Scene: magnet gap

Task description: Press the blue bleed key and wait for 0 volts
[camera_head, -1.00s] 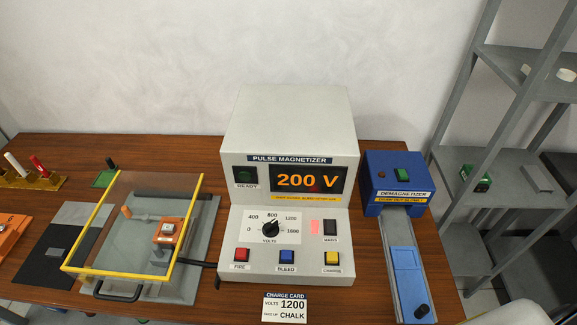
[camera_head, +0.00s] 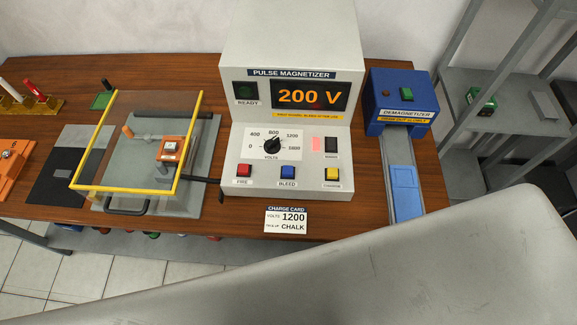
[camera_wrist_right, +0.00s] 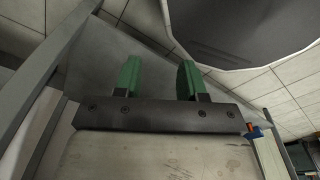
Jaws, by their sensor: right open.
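The pulse magnetizer (camera_head: 240,140) stands on the wooden table, and its display (camera_head: 309,96) reads 200 V. The blue bleed key (camera_head: 288,172) sits on its sloped front panel, between the red fire key (camera_head: 244,170) and the yellow charge key (camera_head: 332,174). Nothing touches the bleed key. My right gripper (camera_wrist_right: 157,80) shows in the right wrist view with its two green fingers apart and nothing between them. It is away from the magnetizer. My left gripper is in no view.
My own pale arm link crosses the lower right of the head view. A yellow-framed clear cover (camera_head: 190,140) over a fixture is left of the magnetizer. A blue demagnetizer (camera_head: 385,121) is at its right. A charge card (camera_head: 286,220) is at the table's front edge. Grey shelves (camera_head: 510,75) stand at right.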

